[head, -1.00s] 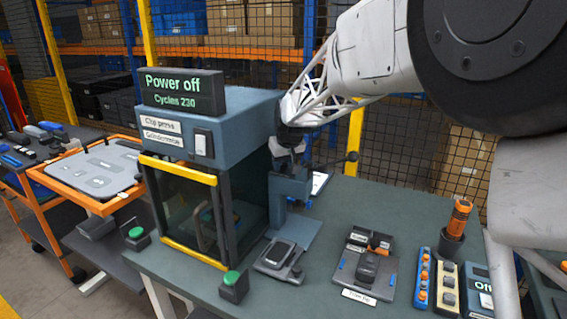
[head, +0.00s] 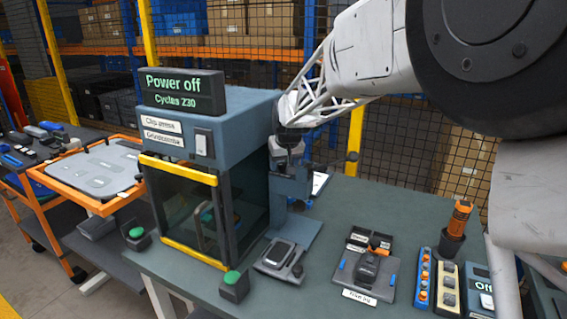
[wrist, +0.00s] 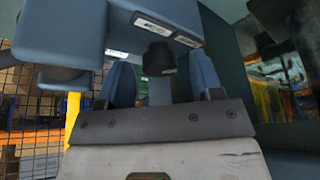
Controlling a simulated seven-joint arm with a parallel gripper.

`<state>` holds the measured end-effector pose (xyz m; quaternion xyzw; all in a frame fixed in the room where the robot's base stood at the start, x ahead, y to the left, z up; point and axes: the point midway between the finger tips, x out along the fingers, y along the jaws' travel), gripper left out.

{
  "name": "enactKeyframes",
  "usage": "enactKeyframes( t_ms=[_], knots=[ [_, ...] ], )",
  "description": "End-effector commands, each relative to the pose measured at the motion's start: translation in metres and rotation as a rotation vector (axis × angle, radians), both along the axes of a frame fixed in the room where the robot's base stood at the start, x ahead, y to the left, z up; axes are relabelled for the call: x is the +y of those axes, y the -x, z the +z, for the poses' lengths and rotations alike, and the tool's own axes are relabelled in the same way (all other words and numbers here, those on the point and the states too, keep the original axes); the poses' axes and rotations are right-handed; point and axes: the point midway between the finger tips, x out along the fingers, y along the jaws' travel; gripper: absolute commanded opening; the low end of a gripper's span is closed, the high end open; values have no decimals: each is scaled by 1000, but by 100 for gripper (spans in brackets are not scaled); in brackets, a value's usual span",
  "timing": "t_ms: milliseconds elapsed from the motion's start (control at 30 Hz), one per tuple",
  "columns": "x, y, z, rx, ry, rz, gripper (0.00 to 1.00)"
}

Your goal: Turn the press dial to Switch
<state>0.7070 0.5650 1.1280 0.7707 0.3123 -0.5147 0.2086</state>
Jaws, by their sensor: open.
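The press (head: 240,115) is a blue-grey cabinet with a yellow-edged clear door, and its display (head: 182,92) reads "Power off" and "Cycles 230". In the wrist view a dark round knob (wrist: 158,58), apparently the dial, sits below two small labels (wrist: 152,22) on a blue-grey housing. The label words are too blurred to read. My gripper (wrist: 160,70) is open, with its blue fingers on either side of the knob; contact cannot be told. In the head view my gripper (head: 288,158) is beside the press's right side, where the dial is hidden.
A green button box (head: 234,287) stands in front. A phone-like device (head: 282,252), a fixture tray (head: 345,275) and an orange-handled tool in a cup (head: 458,220) stand on the bench (head: 320,225).

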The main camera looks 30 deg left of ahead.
Motion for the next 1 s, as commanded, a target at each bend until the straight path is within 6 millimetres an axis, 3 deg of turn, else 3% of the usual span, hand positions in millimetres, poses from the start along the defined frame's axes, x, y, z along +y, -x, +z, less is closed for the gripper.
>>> enactKeyframes(
  t_ms=[267,800,1000],
  knots=[
    [-2,2,7,-1,-1,0,60],
    [-18,18,63,-1,-1,0,60],
    [-21,21,72,0,0,0,60]
  ],
)
